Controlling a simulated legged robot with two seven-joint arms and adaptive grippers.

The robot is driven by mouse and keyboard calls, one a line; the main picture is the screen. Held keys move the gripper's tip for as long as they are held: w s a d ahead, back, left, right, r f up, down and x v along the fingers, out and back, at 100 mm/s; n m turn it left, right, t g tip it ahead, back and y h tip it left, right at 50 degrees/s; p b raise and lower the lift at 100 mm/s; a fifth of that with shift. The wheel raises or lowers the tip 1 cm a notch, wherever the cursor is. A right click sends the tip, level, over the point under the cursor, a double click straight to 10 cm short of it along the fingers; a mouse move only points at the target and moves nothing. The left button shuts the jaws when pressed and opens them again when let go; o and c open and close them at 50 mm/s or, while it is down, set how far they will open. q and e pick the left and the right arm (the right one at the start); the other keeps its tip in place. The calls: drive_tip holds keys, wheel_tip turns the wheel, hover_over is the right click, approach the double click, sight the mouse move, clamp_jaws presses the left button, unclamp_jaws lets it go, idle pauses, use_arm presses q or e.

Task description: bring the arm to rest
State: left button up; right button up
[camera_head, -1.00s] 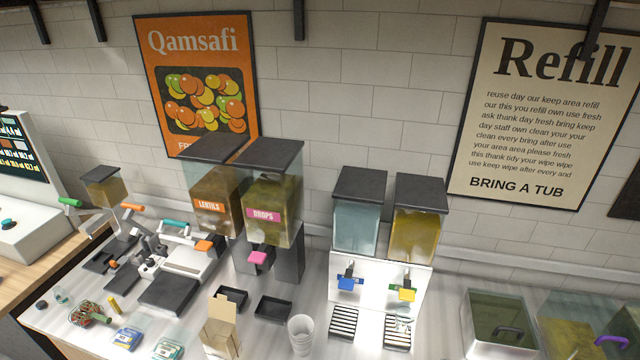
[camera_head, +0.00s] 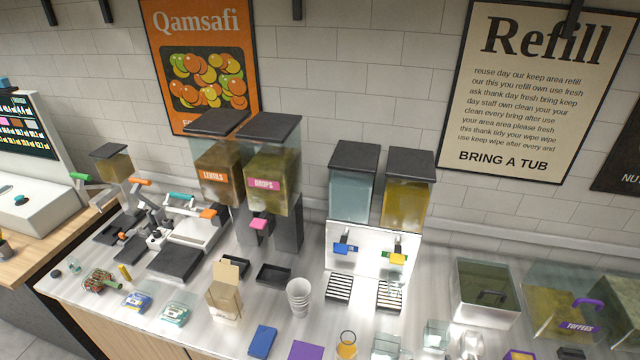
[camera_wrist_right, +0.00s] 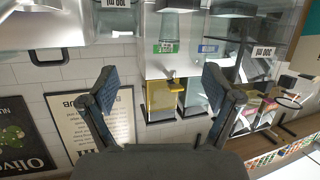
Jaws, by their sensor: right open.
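My right gripper (camera_wrist_right: 160,95) shows in the right wrist view with its two fingers spread wide apart. Nothing is between the fingertips; the wall, posters and dispensers show behind them, upside down. Neither arm shows in the head view, and my left gripper is in no view. The counter (camera_head: 230,335) fills the lower part of the head view, with no arm over the part that shows.
Lentils (camera_head: 217,170) and drops (camera_head: 268,180) dispensers stand at the back. A two-tank dispenser (camera_head: 375,240) stands right of them. An open carton (camera_head: 225,300), stacked cups (camera_head: 299,297) and a toffees bin (camera_head: 560,310) stand on the counter. Its front edge has small jars and boxes.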

drive_tip(key=s+f+g, duration=0.1)
drive_tip(key=s+f, duration=0.1)
drive_tip(key=s+f+g+h, duration=0.1)
drive_tip(key=f, duration=0.1)
drive_tip(key=shift+s+a+m+g, duration=0.15)
drive_tip(key=shift+s+m+g, duration=0.15)
drive_tip(key=shift+s+m, duration=0.1)
drive_tip(key=s+a+f+n+g+y, duration=0.1)
drive_tip(key=s+a+f+g, duration=0.25)
drive_tip(key=s, duration=0.45)
drive_tip(key=s+a+f+n+g, duration=0.1)
drive_tip(key=s+a+f+g, duration=0.3)
drive_tip(key=s, duration=0.3)
drive_tip(key=s+f+g+b, duration=0.2)
drive_tip(key=s+f+g, duration=0.1)
drive_tip(key=f, duration=2.7)
drive_tip(key=s+d+f+b, duration=0.1)
drive_tip(key=s+d+f, duration=0.2)
drive_tip(key=s+f, duration=1.2)
drive_tip(key=shift+s+b, duration=0.35)
drive_tip(key=shift+s, duration=0.45)
